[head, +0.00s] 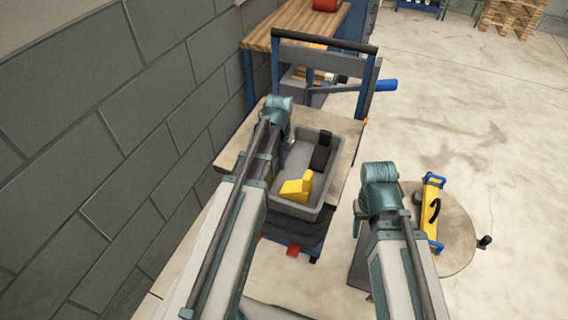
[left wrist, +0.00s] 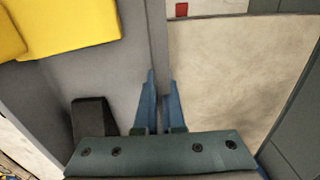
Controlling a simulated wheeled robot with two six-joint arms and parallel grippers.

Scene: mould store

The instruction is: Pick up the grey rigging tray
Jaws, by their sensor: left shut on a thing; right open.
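The grey rigging tray (head: 325,203) sits on a cart top in the head view, with a yellow block-like piece (head: 297,187) and a black piece (head: 321,152) inside. My left gripper (head: 284,150) is at the tray's left side, its fingers mostly hidden by my arm. In the left wrist view, the blue fingers (left wrist: 160,90) are shut on the tray's wall (left wrist: 158,40), one on each side. The yellow piece (left wrist: 65,25) and black piece (left wrist: 92,122) show there too. My right gripper (head: 378,198) is open, right of the tray and apart from it; its fingertips are hard to see.
The cart has a blue frame with a dark handle bar (head: 325,42) behind the tray. A round table (head: 458,245) with a yellow-and-blue tool (head: 430,210) stands at the right. A block wall (head: 90,120) is close on the left. Open floor (head: 460,110) lies at the far right.

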